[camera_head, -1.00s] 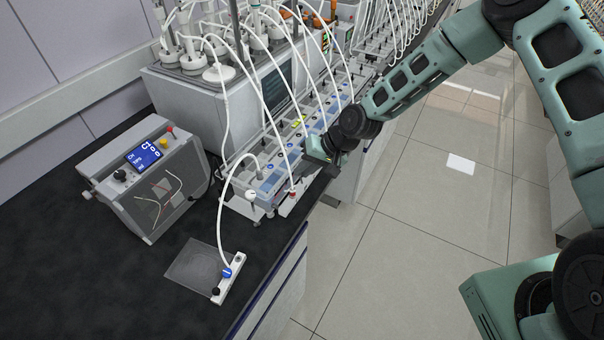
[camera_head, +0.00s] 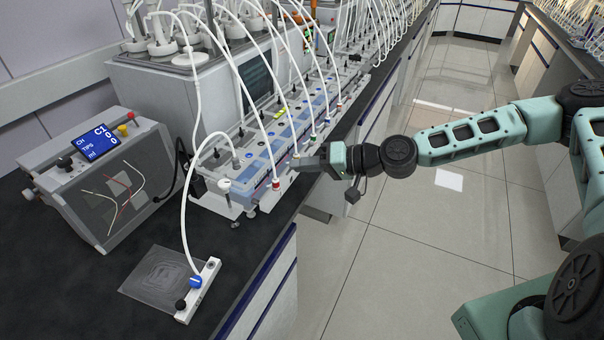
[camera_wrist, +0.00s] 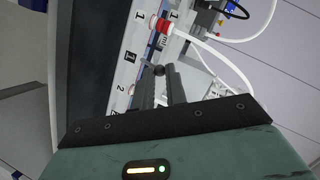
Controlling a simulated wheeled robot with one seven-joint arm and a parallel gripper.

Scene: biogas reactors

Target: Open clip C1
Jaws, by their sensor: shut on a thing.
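My gripper (camera_head: 296,163) is at the front edge of the long pale valve unit (camera_head: 250,197), just right of a red tube fitting (camera_head: 276,184). In the wrist view my gripper's (camera_wrist: 155,74) two dark fingers are close together on a small dark clip (camera_wrist: 158,70). Labels "1" and "2" are printed on the strip beside it, and the red fitting (camera_wrist: 162,25) with its white tube lies beyond. I cannot read a full "C1" at the clip. The fingers hide part of it, so its position is unclear.
A control box (camera_head: 100,175) with a blue screen reading C1 stands at the left. A white strip (camera_head: 198,290) with a blue knob and a clear sheet lie on the black bench. White tubes arch over the unit.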

